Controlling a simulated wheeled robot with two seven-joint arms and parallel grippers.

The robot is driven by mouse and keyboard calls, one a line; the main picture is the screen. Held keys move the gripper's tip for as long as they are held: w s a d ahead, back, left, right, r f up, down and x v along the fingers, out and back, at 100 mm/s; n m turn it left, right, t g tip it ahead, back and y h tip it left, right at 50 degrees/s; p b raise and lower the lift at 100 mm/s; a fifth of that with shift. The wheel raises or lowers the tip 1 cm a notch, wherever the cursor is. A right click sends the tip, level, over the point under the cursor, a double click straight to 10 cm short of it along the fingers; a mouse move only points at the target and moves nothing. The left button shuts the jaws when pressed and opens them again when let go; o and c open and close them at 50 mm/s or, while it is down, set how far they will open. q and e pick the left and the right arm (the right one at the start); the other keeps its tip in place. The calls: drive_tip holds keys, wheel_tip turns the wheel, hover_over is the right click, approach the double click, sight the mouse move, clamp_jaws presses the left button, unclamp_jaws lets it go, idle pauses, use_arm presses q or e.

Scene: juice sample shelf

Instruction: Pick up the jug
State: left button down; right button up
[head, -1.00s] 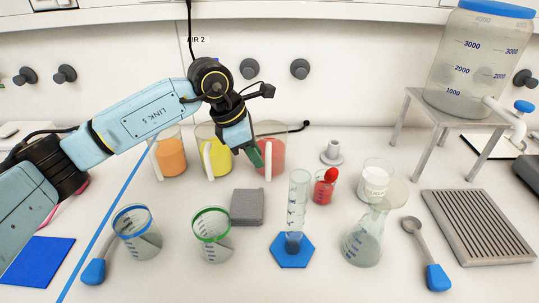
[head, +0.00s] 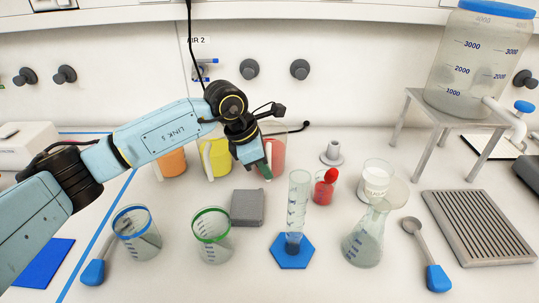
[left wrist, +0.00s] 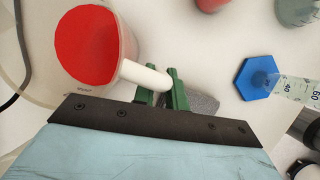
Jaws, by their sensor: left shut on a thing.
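Three clear jugs with white handles stand in a row at the back of the bench. They hold orange (head: 172,162), yellow (head: 216,158) and red (head: 279,155) liquid. My left gripper (head: 266,172) is at the handle of the red jug, partly hiding it. In the left wrist view the red jug (left wrist: 88,45) shows from above, and its white handle (left wrist: 145,76) runs between the green fingers (left wrist: 161,88), which are shut on it. The jug looks upright and seems to stand on the bench. My right gripper is not in view.
A grey block (head: 247,207), two beakers (head: 137,232) (head: 212,237), a graduated cylinder (head: 298,210) on a blue base, a small red beaker (head: 323,190) and a flask (head: 366,238) stand in front. A large tank (head: 477,60) on a stand is at the right.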

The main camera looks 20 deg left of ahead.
use_arm(q)
drive_tip(key=shift+r, duration=0.15)
wheel_tip(320, 180, up, 10)
drive_tip(key=shift+f, duration=0.1)
drive_tip(key=c, duration=2)
unclamp_jaws()
clamp_jaws()
drive_tip(key=shift+p, duration=0.4)
